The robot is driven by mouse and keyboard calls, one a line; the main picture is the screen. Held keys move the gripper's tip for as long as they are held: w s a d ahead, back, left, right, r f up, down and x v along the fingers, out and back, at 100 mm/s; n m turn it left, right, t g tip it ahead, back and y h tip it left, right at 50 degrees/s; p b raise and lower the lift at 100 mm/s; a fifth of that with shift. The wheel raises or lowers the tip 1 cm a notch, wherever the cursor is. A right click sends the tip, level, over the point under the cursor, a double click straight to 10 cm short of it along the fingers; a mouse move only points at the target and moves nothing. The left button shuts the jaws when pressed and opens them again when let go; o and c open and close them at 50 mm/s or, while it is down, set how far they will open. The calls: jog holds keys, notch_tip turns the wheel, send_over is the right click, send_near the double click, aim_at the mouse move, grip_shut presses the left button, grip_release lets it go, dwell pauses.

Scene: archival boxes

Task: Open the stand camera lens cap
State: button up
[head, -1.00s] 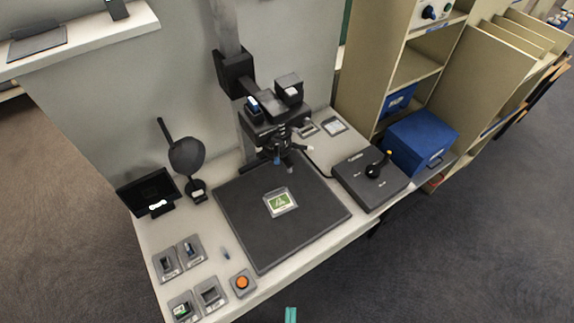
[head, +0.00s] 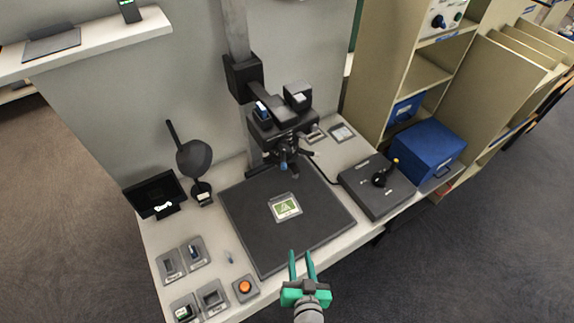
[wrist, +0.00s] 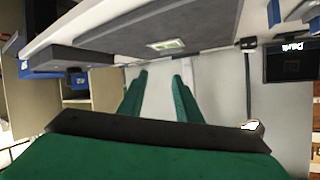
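The stand camera (head: 282,122) is a dark body mounted on a grey column above a black baseboard (head: 262,240). Its underside has small dark levers and a blue-tipped part (head: 283,163). I cannot make out the lens cap clearly. My gripper (head: 302,254) has green fingers and is open and empty. In the head view it is at the front edge of the baseboard, well in front of and apart from the camera. In the wrist view the open fingers (wrist: 160,75) show with a gap between them, and the baseboard edge (wrist: 100,44) lies beyond.
A card with a green picture (head: 285,207) lies on the baseboard. A joystick box (head: 377,190) and a blue box (head: 427,150) are at right. A small screen (head: 154,194), a dark round lamp (head: 194,158), an orange button (head: 244,287) and switch panels (head: 193,251) are at left.

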jog(key=w+r+n+y, duration=0.1)
jog(key=w+r+y, duration=0.15)
jog(key=w, duration=0.35)
jog(key=n+y, duration=0.8)
jog(key=n, duration=0.1)
send_near(297, 176)
jog(key=x, duration=0.4)
jog(key=shift+w+r, duration=0.1)
jog(key=shift+w+a+r, duration=0.1)
jog(key=x, duration=1)
jog(key=shift+f, duration=0.3)
jog(key=shift+w+a, duration=0.15)
grip_shut()
